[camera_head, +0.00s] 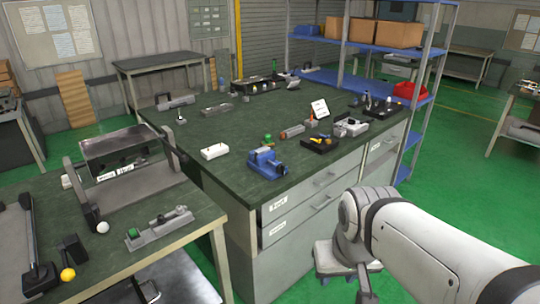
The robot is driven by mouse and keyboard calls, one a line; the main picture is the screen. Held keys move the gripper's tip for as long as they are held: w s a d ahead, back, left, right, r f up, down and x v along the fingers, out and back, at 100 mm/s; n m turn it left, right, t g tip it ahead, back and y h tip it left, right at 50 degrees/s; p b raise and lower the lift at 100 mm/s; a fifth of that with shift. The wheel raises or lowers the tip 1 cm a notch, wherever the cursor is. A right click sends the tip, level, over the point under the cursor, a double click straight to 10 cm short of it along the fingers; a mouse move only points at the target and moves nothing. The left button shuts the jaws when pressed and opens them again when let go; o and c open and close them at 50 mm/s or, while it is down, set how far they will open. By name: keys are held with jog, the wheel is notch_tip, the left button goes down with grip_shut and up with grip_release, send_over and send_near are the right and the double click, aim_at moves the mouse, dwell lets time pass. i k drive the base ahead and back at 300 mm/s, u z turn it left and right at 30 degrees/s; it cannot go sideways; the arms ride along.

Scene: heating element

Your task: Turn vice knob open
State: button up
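A small blue vice (266,163) sits near the front edge of the dark green workbench top (225,175). Its knob is too small to make out clearly, and I cannot tell how far its jaws are apart. My white arm (425,240) comes in from the lower right, in front of the bench drawers and apart from the vice. I cannot make out my gripper's fingers in this view.
Drawers (300,215) are below. A side table (110,265) stands at lower left, and a blue shelf rack (425,90) behind at right. Green floor is open at right.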

aim_at(281, 168)
jog(key=i, duration=1)
jog(key=u, duration=0.05)
